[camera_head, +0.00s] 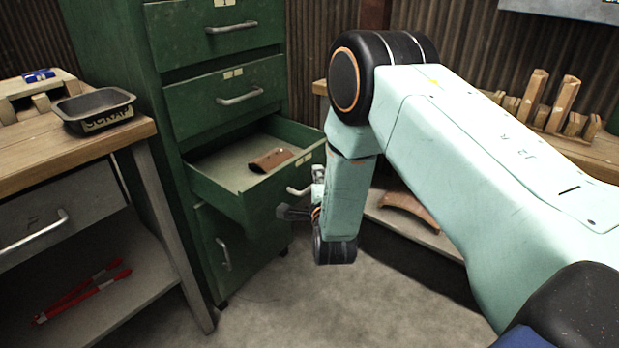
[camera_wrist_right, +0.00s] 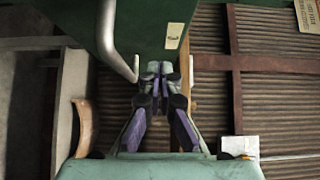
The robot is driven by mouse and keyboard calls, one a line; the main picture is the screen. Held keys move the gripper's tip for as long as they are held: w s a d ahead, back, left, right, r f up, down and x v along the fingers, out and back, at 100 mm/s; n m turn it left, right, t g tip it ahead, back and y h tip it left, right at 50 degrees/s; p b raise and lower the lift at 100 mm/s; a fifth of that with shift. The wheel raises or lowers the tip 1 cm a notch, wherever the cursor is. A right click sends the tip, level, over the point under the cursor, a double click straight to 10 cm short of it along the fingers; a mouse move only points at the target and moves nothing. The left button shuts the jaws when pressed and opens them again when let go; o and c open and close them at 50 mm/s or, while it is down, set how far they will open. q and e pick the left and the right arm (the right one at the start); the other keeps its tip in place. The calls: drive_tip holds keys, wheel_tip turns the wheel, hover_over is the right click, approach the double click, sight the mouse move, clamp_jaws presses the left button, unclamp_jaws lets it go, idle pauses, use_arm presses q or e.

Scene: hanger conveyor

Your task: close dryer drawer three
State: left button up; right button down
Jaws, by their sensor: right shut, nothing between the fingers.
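The green metal cabinet (camera_head: 160,110) has one drawer (camera_head: 222,196) pulled out, below two shut drawers. A brown piece (camera_head: 270,160) lies inside the open drawer. In the right wrist view its green front (camera_wrist_right: 150,15) carries a tag (camera_wrist_right: 174,36) that seems to read 3. Its curved metal handle (camera_wrist_right: 112,45) also shows in the head view (camera_head: 300,188). My right gripper (camera_head: 286,212) is low in front of the drawer front, near the handle. In the right wrist view its fingers (camera_wrist_right: 158,68) are together and empty, beside the handle; contact with the drawer is unclear. My left gripper is out of view.
A workbench (camera_head: 75,150) stands at the left with a scrap tray (camera_head: 95,109) on top and red tongs (camera_head: 82,290) on its lower shelf. Another bench (camera_head: 590,155) with wooden blocks (camera_head: 535,97) is at the right. Bare floor (camera_head: 285,310) lies in front.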

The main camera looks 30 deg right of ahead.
drive_tip(key=shift+w+a+b, duration=0.2)
drive_tip(key=shift+w+a, duration=0.05)
drive_tip(key=shift+w, duration=0.35)
drive_tip(key=shift+w+a+b, duration=0.2)
drive_tip(key=shift+w+a, duration=0.05)
drive_tip(key=shift+w, duration=0.35)
drive_tip(key=shift+a, duration=0.1)
